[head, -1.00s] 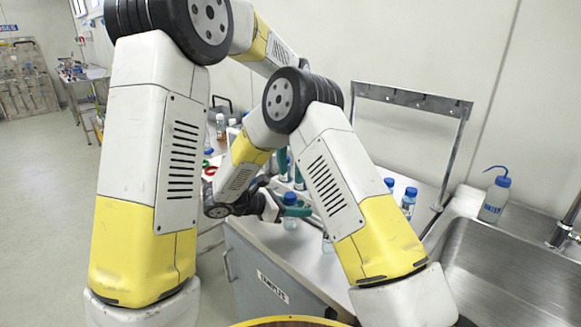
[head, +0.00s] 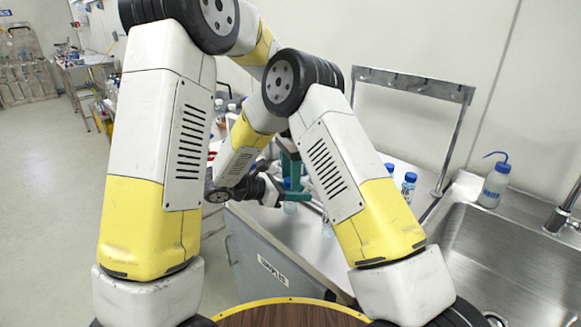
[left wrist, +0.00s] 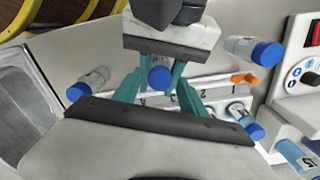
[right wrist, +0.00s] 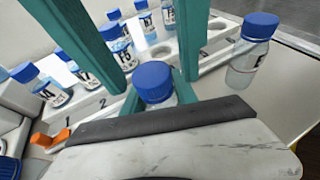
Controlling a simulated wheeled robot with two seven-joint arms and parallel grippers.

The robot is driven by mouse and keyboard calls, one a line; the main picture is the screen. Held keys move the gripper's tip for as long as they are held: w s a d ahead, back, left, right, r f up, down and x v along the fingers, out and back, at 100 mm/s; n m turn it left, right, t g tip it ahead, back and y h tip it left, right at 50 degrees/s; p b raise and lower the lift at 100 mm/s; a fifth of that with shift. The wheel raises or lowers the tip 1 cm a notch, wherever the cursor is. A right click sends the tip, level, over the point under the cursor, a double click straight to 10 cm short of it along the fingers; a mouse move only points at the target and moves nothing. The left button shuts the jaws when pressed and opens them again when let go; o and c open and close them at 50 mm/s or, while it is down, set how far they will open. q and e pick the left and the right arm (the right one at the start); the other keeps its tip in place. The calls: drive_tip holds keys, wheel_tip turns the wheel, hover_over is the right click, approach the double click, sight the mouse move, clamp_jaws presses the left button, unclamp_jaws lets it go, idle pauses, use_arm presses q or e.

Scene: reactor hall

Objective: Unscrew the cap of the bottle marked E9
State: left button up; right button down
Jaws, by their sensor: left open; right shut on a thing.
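A small clear bottle (right wrist: 160,102) with a blue cap (right wrist: 153,76) stands upright at the edge of the bench; its label is hidden. My right gripper (head: 291,197) is shut on its body from the side, below the cap. The bottle also shows from above in the left wrist view (left wrist: 160,77). My left gripper (head: 290,170) points down from above, open. In the right wrist view its two green fingers (right wrist: 154,82) come down on either side of the cap; I cannot tell whether they touch it.
A white rack (right wrist: 215,50) holds several blue-capped bottles close by. Another capped bottle (right wrist: 248,62) stands just beside my grippers. A panel with a dial (left wrist: 300,75) is near. A sink (head: 500,255) and a wash bottle (head: 494,186) lie to the right.

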use_arm(q)
drive_tip(key=shift+f, duration=0.1)
clamp_jaws()
drive_tip(key=n, duration=1)
drive_tip(key=shift+r, duration=0.25)
drive_tip(key=shift+r, duration=0.95)
